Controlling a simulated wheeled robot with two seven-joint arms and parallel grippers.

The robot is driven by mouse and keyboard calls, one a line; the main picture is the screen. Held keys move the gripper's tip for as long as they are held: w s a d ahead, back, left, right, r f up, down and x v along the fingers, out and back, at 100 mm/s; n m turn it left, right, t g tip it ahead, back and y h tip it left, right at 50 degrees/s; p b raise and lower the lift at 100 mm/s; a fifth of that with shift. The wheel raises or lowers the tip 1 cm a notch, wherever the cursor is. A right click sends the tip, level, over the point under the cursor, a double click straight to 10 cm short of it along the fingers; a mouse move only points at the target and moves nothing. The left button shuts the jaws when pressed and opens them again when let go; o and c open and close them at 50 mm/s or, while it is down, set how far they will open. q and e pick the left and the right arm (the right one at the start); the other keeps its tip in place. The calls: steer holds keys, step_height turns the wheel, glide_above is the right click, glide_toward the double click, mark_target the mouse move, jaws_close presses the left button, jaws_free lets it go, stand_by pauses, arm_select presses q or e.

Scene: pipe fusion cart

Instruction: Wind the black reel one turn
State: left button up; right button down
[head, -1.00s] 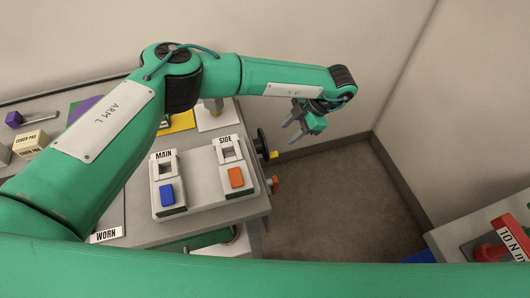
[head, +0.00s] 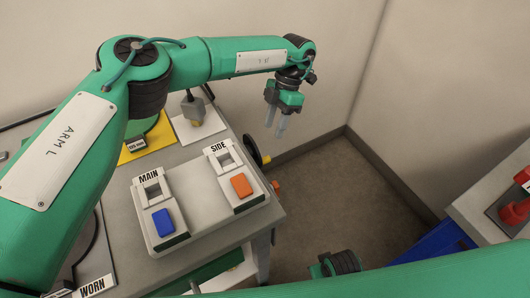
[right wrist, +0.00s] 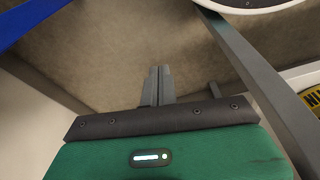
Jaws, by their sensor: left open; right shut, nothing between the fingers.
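The black reel (head: 251,149) is on the right side of the cart, seen nearly edge-on, with a yellow knob (head: 266,159) facing outward. My left gripper (head: 275,129) is open and empty, its grey fingers pointing down. In the picture it lies just above and right of the reel, apart from the knob; the depth between them is hard to judge. In the right wrist view, my right gripper (right wrist: 160,73) is shut and empty, its fingers together over the brown floor. The reel cannot be made out in that view.
The cart top holds a panel with MAIN (head: 149,180) and SIDE (head: 222,150) switches. An orange knob (head: 277,186) sits lower on the cart's side. A blue bin (head: 436,246) and a table with a red object (head: 516,211) stand right. A grey leg (right wrist: 255,70) crosses the right wrist view.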

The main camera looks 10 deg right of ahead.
mark_target(265, 158)
arm_select(q)
steer(key=p+x, duration=0.1)
steer(key=x, duration=0.9)
steer(key=shift+a, duration=0.1)
arm_select(e)
steer(key=f, duration=0.3)
steer(key=shift+s+d+f, duration=0.1)
steer(key=shift+s+f, duration=0.1)
steer(key=shift+s, duration=0.15)
arm_select(q)
steer(key=shift+r, duration=0.1)
jaws_close()
